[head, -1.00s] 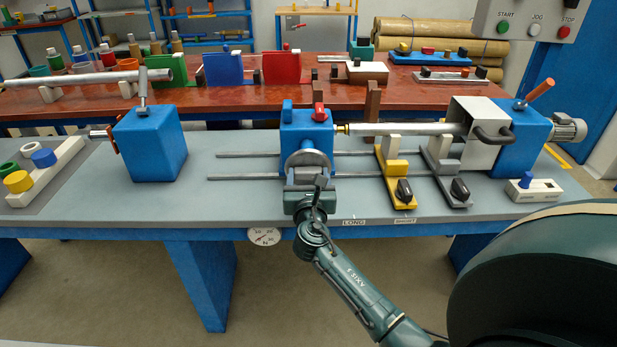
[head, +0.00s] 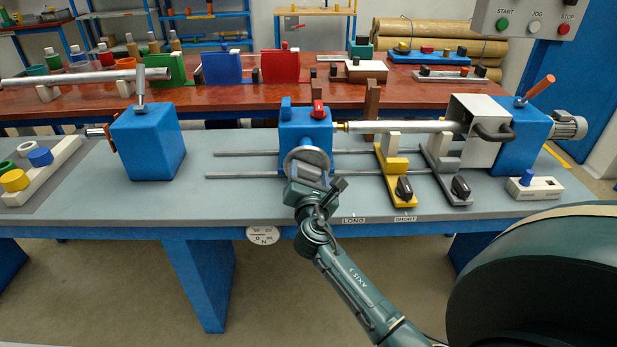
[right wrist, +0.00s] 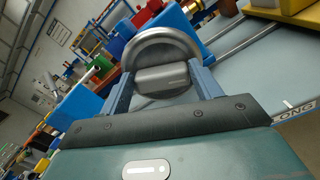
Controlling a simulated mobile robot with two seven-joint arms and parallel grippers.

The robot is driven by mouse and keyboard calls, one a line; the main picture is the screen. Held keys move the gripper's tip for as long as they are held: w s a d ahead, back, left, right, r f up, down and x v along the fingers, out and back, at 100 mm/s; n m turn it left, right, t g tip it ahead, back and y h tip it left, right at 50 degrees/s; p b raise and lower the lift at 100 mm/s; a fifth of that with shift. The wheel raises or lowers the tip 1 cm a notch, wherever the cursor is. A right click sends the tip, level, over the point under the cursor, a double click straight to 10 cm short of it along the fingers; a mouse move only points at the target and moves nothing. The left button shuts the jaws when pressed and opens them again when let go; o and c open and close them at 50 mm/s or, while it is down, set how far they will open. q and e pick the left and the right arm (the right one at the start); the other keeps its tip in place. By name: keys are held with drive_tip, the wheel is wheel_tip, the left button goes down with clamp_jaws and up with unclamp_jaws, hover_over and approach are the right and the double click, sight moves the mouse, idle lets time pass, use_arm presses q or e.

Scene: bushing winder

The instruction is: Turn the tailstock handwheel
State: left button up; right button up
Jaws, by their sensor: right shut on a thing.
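The tailstock (head: 305,132) is a blue block on two rails on the bench, with a red lever (head: 318,110) on top. Its grey handwheel (head: 307,158) faces me at its front. My right gripper (head: 306,178) is shut on the handwheel's lower rim and is tilted. In the right wrist view the handwheel (right wrist: 167,45) shows as a grey ring, with a grey cylindrical part (right wrist: 162,80) between my fingers. My left gripper is not in view.
A long rod (head: 400,127) runs from the tailstock to the blue headstock (head: 520,140) at right. Yellow (head: 397,165) and grey (head: 441,160) supports stand beneath it. A blue block (head: 147,143) stands at left. The bench front left of the tailstock is clear.

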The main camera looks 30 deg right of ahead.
drive_tip(key=shift+f+m+b, duration=0.2)
drive_tip(key=shift+m+b, duration=0.15)
drive_tip(key=shift+m, duration=0.65)
drive_tip(key=m, duration=0.1)
drive_tip(key=m+b, duration=0.1)
drive_tip(key=m, duration=0.1)
drive_tip(key=shift+s+d+f+m+b, duration=0.1)
drive_tip(key=shift+d+f+m+b, duration=0.05)
drive_tip(key=shift+m+b, duration=0.15)
drive_tip(key=m+b, duration=0.1)
drive_tip(key=m, duration=0.1)
drive_tip(key=shift+f+m, duration=0.1)
drive_tip(key=shift+m, duration=0.2)
drive_tip(key=shift+m+b, duration=0.35)
drive_tip(key=shift+m, duration=0.35)
drive_tip(key=shift+d+m, duration=0.1)
drive_tip(key=shift+m, duration=0.5)
drive_tip(key=shift+f+m+b, duration=0.1)
drive_tip(key=shift+m+b, duration=0.3)
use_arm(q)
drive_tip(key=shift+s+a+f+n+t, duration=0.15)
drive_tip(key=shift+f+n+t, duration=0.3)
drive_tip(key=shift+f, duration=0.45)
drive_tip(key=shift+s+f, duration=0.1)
